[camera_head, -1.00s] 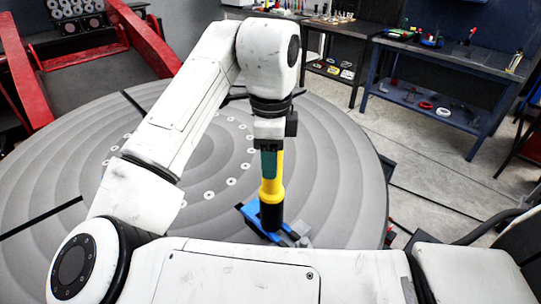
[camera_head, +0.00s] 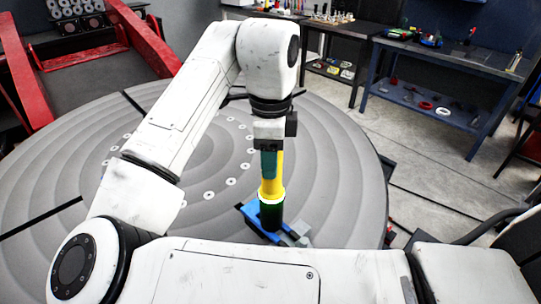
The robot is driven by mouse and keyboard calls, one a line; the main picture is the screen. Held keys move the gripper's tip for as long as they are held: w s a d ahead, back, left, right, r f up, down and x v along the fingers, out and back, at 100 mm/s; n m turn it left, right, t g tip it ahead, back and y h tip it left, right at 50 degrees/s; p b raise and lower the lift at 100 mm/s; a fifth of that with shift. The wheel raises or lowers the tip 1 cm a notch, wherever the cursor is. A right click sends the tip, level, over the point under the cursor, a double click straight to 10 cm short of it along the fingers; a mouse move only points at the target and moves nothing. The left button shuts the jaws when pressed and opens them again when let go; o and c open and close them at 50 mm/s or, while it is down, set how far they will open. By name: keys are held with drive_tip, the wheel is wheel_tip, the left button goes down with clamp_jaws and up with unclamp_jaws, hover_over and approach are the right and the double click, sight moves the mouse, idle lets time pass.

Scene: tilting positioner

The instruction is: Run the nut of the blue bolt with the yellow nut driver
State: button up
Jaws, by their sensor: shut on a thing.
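The yellow nut driver (camera_head: 272,187) stands about upright below my gripper (camera_head: 268,149), which is shut on its top end. The driver has a teal patch on its upper part, a pale bright ring low on its body and a dark green socket end. The socket end is down over a blue piece (camera_head: 252,214) on the round grey table (camera_head: 330,170). The bolt and its nut are hidden by the socket, so I cannot tell how they sit.
A grey clamp-like block (camera_head: 296,236) lies right of the driver, close to my white arm link in front. The ridged table has a ring of holes and dark slots. A red frame (camera_head: 150,45) stands at back left, workbenches (camera_head: 440,70) at back right.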

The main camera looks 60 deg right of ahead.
drive_tip(key=shift+r+p, duration=2.3)
drive_tip(key=shift+r, duration=1.3)
